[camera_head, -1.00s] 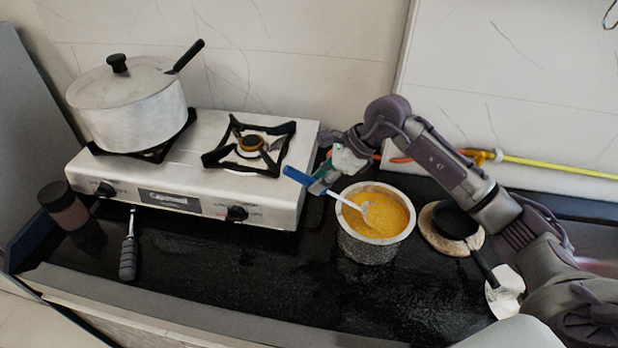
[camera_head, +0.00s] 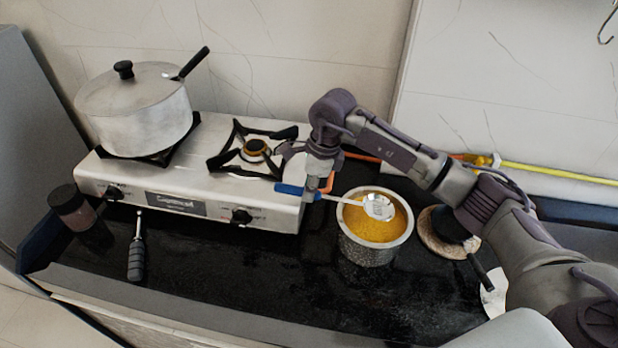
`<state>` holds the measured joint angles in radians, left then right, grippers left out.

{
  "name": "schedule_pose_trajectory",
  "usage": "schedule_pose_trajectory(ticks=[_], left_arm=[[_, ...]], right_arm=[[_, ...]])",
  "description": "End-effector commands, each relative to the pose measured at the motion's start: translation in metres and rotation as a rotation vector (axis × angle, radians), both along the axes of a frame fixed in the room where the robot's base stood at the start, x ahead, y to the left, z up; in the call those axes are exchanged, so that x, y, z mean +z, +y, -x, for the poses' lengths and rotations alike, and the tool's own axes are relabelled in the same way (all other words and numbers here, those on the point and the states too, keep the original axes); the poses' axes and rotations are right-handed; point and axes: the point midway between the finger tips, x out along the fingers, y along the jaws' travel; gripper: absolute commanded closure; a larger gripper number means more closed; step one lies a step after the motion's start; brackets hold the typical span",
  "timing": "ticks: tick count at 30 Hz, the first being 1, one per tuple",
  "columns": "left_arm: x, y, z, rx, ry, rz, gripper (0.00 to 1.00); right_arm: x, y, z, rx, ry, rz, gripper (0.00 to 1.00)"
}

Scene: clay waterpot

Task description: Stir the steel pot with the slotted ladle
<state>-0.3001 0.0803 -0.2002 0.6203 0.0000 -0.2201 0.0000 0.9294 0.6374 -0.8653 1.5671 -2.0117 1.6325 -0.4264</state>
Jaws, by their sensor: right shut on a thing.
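The steel pot (camera_head: 366,254) stands on the black counter right of the stove, filled with a yellow food (camera_head: 372,228). My right gripper (camera_head: 310,188) is left of the pot, by the stove's right end, shut on the blue handle of the slotted ladle (camera_head: 379,206). The ladle lies nearly level, its pale shaft crossing the pot's left rim. Its round slotted head shows whole over the yellow food, apparently out of it. Part of the handle is hidden by the gripper. My left gripper is not in view.
A two-burner stove (camera_head: 168,206) carries a large lidded pot (camera_head: 140,108) on its left burner; the right burner (camera_head: 255,148) is bare. A dark jar (camera_head: 72,206) and a black-handled tool (camera_head: 136,250) are front left. A black pan (camera_head: 449,224) lies right of the steel pot.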

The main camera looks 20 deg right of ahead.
Motion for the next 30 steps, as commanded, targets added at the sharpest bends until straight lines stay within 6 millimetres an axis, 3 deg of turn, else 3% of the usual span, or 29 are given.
schedule_pose_trajectory(ticks=[8,19,30], left_arm=[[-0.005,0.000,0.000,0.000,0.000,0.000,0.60],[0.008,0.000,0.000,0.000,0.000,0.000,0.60],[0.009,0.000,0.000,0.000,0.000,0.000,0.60]], right_arm=[[-0.016,0.012,-0.006,0.003,0.074,0.158,1.00],[0.009,0.010,-0.005,0.000,0.079,0.167,1.00],[0.013,0.010,-0.005,0.000,0.080,0.166,1.00]])
